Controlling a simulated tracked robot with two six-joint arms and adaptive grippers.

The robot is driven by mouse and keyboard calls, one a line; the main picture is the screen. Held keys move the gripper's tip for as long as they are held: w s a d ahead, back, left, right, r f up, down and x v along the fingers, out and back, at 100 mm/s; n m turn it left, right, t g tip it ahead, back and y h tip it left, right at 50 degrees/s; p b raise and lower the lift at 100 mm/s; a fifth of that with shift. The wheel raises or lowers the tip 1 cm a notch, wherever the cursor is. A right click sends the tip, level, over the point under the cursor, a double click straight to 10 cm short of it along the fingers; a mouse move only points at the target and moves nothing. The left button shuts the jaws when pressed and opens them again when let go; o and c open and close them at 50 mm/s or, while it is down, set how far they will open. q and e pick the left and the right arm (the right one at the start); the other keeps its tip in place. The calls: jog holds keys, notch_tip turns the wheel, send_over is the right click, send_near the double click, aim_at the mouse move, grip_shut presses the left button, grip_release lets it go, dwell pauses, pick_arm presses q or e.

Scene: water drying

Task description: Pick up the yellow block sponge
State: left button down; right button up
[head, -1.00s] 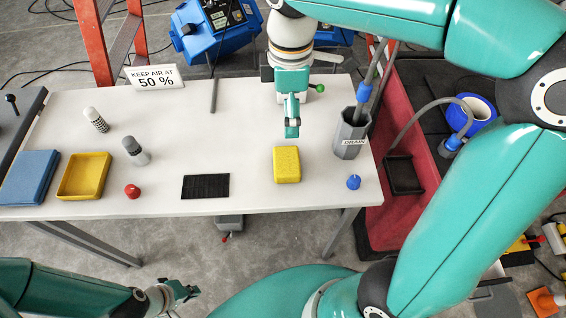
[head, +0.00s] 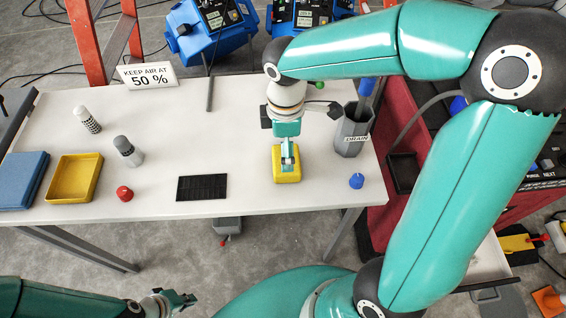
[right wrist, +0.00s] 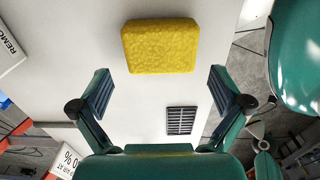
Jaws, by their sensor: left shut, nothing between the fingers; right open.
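The yellow block sponge (head: 287,177) lies on the white table near its front edge, right of centre. In the right wrist view the sponge (right wrist: 161,46) shows whole, ahead of and between the spread fingers, touching neither. My right gripper (head: 288,162) points down over the sponge and hides part of it in the head view. In the right wrist view the right gripper (right wrist: 160,92) is open and empty. My left gripper (head: 188,299) is shut and empty, low in the head view, in front of the table and far from the sponge.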

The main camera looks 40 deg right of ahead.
notch_tip(320, 180, down, 5)
jog(key=shift+f, duration=0.1)
dwell(0.3)
jog(key=c, duration=0.6)
